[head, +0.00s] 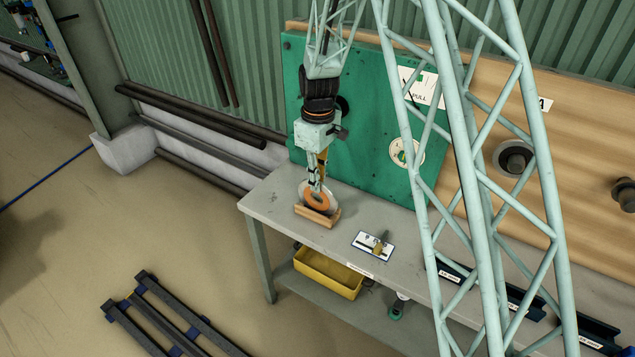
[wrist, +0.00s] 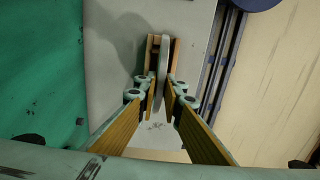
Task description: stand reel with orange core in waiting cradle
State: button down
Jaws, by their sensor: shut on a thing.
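The reel with the orange core (head: 320,203) is a pale disc standing upright on edge at the left end of the bench. It shows edge-on as a thin grey strip in the wrist view (wrist: 164,62). My gripper (head: 316,188) reaches down from above and is shut on the reel, with yellow fingers on both sides of it in the wrist view (wrist: 162,98). The wooden cradle (head: 326,220) is directly under the reel and also shows behind it in the wrist view (wrist: 153,48). I cannot tell whether the reel's lower edge bears on the cradle.
A small white card with a tool (head: 374,245) lies on the bench (head: 270,207) to the right. A green board (head: 370,140) stands close behind. A yellow bin (head: 328,272) sits on the lower shelf. Dark labelled racks (head: 520,298) lie farther right.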

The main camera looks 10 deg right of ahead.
jog(key=c, duration=2.7)
grip_release()
jog(key=shift+o, duration=0.5)
jog(key=shift+r+p, duration=1.6)
jog(key=shift+r, duration=1.95)
jog(key=shift+r, duration=0.15)
notch_tip(320, 180, up, 12)
jog(key=shift+d, duration=0.1)
